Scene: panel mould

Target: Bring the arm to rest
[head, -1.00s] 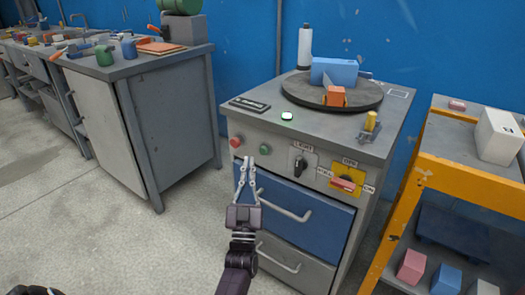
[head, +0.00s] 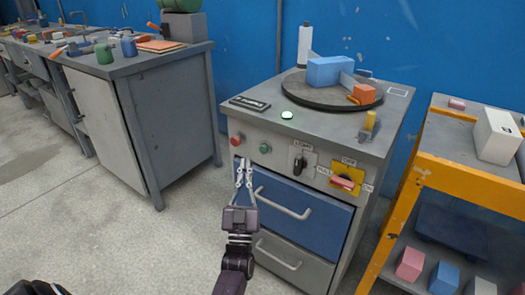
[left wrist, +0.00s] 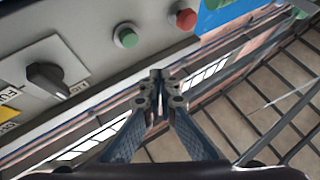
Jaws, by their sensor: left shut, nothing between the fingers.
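My left gripper (head: 245,164) is shut and empty in front of the grey cabinet (head: 325,130), near the left end of its blue drawer (head: 300,205). In the left wrist view its fingertips (left wrist: 159,78) meet with nothing between them. Beyond them show the green button (left wrist: 126,37), the red button (left wrist: 184,18) and the black knob (left wrist: 46,78) of the panel. I cannot tell whether the fingers touch the cabinet. My right gripper is not in view.
A round turntable (head: 315,102) on the cabinet carries a blue block (head: 328,71) and an orange block (head: 364,93). A small lit white-green button (head: 287,115) is on the top. A yellow-framed shelf (head: 455,155) stands at right, a workbench (head: 110,120) at left. The floor between is clear.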

